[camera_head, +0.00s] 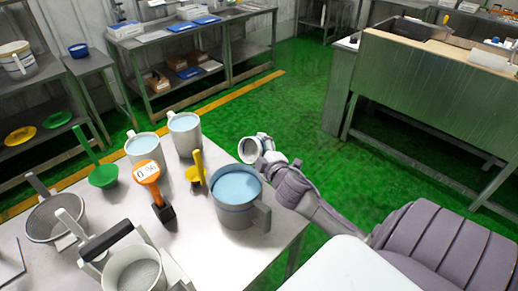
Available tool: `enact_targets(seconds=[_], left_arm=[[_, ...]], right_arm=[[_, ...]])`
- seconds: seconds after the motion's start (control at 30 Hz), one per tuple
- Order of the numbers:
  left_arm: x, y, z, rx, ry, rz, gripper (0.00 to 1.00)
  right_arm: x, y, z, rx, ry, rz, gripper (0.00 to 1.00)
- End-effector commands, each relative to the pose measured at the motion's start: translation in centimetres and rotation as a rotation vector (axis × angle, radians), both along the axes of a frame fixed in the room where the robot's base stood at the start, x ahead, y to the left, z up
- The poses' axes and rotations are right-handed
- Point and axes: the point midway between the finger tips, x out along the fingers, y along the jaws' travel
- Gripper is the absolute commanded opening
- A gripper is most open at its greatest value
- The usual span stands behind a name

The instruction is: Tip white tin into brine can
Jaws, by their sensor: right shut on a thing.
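My right gripper (270,154) is shut on a small white tin (246,150). The tin is held tilted in the air, its open mouth facing left, above and behind the blue-grey can. That can (238,213), which I take to be the brine can, stands upright near the table's right edge. It is nearly full of pale blue liquid, and its handle is on the right. The tin appears apart from the can. I cannot see what is inside the tin. My left gripper is not in view.
The table (196,240) also holds two light mugs of blue liquid (185,135) (150,149), a green scoop (103,175), a yellow scoop (198,168), an orange meter (150,172) and mesh-bottomed pots (45,222) (136,276). Green floor (300,95) lies beyond the table.

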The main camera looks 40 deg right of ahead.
Motion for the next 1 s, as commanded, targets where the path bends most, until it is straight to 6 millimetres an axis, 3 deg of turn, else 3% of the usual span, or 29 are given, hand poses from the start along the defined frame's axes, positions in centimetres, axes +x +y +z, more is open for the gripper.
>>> enact_targets(seconds=[1.0], left_arm=[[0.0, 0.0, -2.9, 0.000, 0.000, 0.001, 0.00]], right_arm=[[0.0, 0.2, -0.2, -0.134, -0.018, 0.001, 0.13]])
